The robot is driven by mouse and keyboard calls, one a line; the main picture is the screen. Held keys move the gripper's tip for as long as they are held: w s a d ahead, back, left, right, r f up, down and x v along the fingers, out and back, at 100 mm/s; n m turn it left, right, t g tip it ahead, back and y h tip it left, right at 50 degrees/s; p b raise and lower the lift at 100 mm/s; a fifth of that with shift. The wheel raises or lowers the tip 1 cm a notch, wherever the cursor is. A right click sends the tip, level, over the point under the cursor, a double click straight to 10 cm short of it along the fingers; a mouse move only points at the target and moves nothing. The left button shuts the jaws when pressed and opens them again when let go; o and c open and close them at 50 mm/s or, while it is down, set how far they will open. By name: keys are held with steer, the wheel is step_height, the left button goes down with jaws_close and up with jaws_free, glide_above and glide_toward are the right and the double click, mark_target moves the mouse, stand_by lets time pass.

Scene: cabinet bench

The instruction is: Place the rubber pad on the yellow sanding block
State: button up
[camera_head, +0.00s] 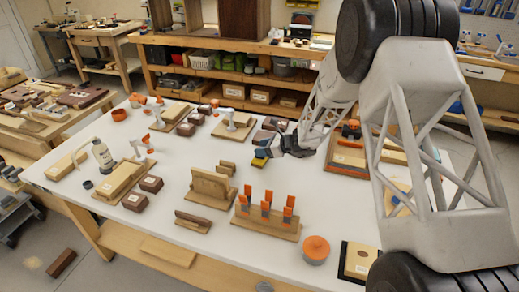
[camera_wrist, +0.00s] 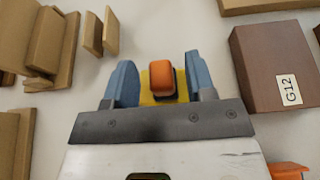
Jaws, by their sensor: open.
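My gripper (camera_head: 262,152) is open and low over the white table, just right of its middle in the head view. In the wrist view my gripper (camera_wrist: 160,77) has its two blue fingers on either side of a yellow piece (camera_wrist: 149,97), which looks like the yellow sanding block. A rounded orange piece with a dark side (camera_wrist: 166,79) shows over the yellow one between the fingers. The yellow piece also shows under the fingers in the head view (camera_head: 259,162). Gaps show beside the orange piece. I cannot tell for certain which piece is the rubber pad.
A brown block labelled G12 (camera_wrist: 275,65) lies right of the fingers in the wrist view. Wooden pieces (camera_wrist: 45,45) stand at the left. In the head view, a wooden rack with orange-handled tools (camera_head: 266,218) and a wooden stand (camera_head: 211,188) are nearer the front.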

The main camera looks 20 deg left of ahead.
steer(key=v, duration=1)
steer(key=shift+d, duration=0.3)
steer(key=shift+r, duration=0.1)
stand_by(0.3)
steer(key=s+d+r+n+h, duration=0.6)
steer(key=s+d+r+n, duration=0.3)
steer(key=s+d+r, duration=0.95)
steer(key=s+d+r+n+t+h, duration=0.1)
steer(key=s+d+n+h, duration=0.1)
steer(key=s+d, duration=0.4)
steer(key=s+d+r+n+h, duration=0.2)
steer(key=s+d, duration=0.4)
steer(key=s, duration=0.7)
steer(key=s+d+r+n+t+h, duration=0.1)
steer(key=s+d+r+n+h, duration=0.1)
steer(key=s+d, duration=0.4)
steer(key=s+n+h, duration=0.1)
steer(key=s+n, duration=0.1)
steer(key=s, duration=0.2)
steer(key=shift+n+t+h, duration=0.3)
steer(key=shift+n, duration=0.1)
